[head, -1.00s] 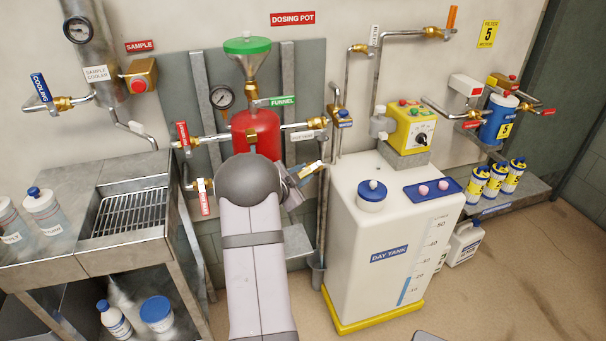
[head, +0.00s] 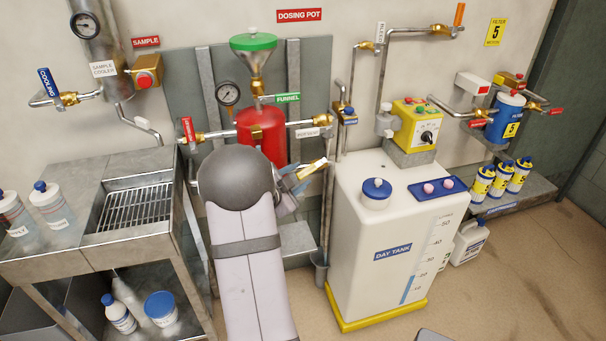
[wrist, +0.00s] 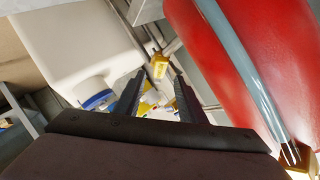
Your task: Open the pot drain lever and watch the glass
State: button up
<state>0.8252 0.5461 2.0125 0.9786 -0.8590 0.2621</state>
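The red dosing pot (head: 262,128) hangs on the back wall under a green-lidded funnel (head: 254,42). It fills the right side of the wrist view (wrist: 235,60), with a grey-blue tube (wrist: 245,72) along it that may be the glass. My gripper (head: 300,176) is beside the pot's lower right, partly behind my arm. In the wrist view its two dark fingers (wrist: 160,92) are apart with nothing gripped. A small brass fitting (wrist: 158,66) shows just beyond the fingertips. I cannot tell which part is the drain lever; my arm hides the pot's lower part.
A metal sink bench (head: 95,262) is on the left. A vertical pipe and a small grey cup (head: 319,262) are between pot and tank. Open floor lies right.

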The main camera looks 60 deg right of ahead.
jog(key=shift+a+r, duration=0.1)
jog(key=shift+a, duration=0.3)
jog(key=shift+c, duration=0.6)
jog(key=shift+s, duration=0.1)
jog(key=c, duration=0.6)
jog(key=shift+s+d+f, duration=0.1)
jog(key=shift+s+f, duration=0.1)
jog(key=shift+s, duration=0.05)
grip_shut()
jog(key=s+a+f+m+t+y+b, duration=0.1)
jog(key=s+f+m+t+y+b, duration=0.1)
jog(key=s+f+m+t+y, duration=0.3)
jog(key=s+f+m+t+y+b, duration=0.2)
jog(key=f+m+t+y+b, duration=0.15)
jog(key=f, duration=0.35)
jog(key=s+r+m+t+h+b, duration=0.2)
jog(key=s+r+m+t+h, duration=0.1)
jog(key=s+r+t, duration=0.3)
jog(key=shift+s+m, duration=0.45)
jog(key=shift+s, duration=0.3)
